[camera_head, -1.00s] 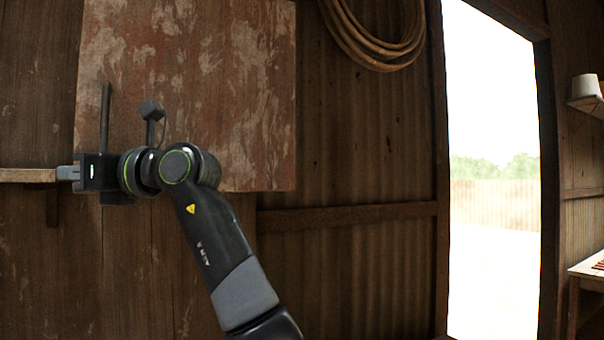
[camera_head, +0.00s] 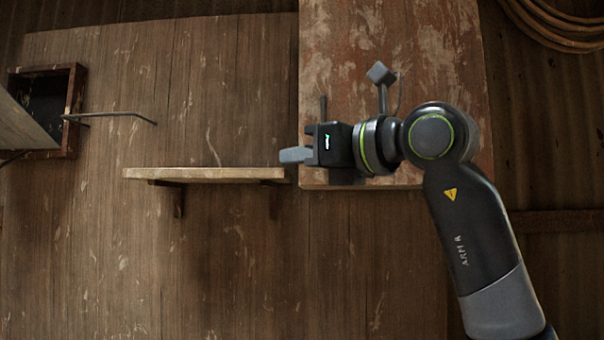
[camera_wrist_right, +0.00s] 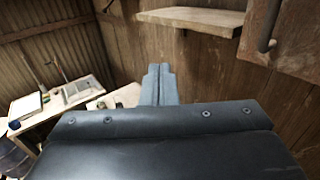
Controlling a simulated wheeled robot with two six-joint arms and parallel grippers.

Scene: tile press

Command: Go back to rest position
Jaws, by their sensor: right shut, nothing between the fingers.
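My right gripper (camera_head: 292,155) is raised in front of the plank wall in the head view, pointing left. Its fingers are shut with nothing between them. In the right wrist view the two grey fingertips (camera_wrist_right: 159,80) lie side by side. In the head view the gripper appears at the right end of a wall shelf (camera_head: 205,173); I cannot tell the gap in depth. My left gripper is in neither view.
A weathered reddish panel (camera_head: 340,80) hangs behind my right arm. An open wooden box (camera_head: 76,105) and a thin metal rod (camera_head: 128,115) are on the wall at left. A coiled rope (camera_head: 560,25) hangs top right. The wrist view shows a cluttered table (camera_wrist_right: 60,112) at left.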

